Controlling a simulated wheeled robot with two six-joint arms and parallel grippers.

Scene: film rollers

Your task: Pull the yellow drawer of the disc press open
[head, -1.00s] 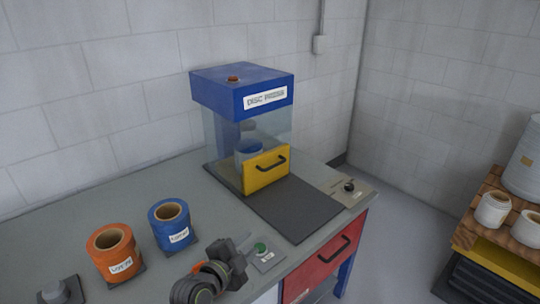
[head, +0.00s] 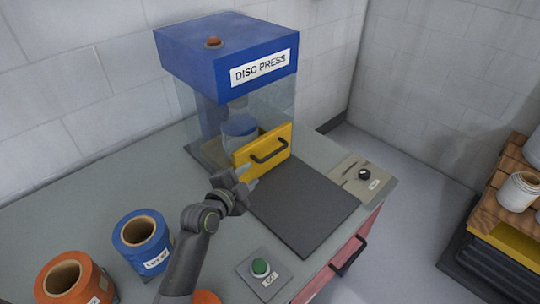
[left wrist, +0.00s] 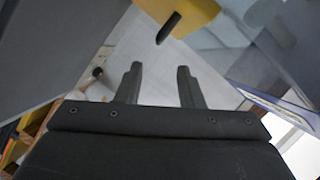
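The disc press (head: 228,50) has a blue top, clear walls and a label reading DISC PRESS. Its yellow drawer front (head: 278,141) carries a black handle (head: 269,151) and looks shut against the press. My left gripper (head: 246,180) is just in front of and left of the drawer's lower left corner, apart from the handle. In the left wrist view the two fingers (left wrist: 158,88) are spread with nothing between them. The yellow drawer (left wrist: 190,12) and part of its handle (left wrist: 168,27) show beyond them at the top. My right gripper is not in view.
A dark mat (head: 303,208) lies clear in front of the drawer. A green button (head: 260,267) and a black knob panel (head: 363,175) sit on the bench. Blue (head: 142,242) and orange (head: 76,280) rollers stand at the left front. A red bench drawer lies below.

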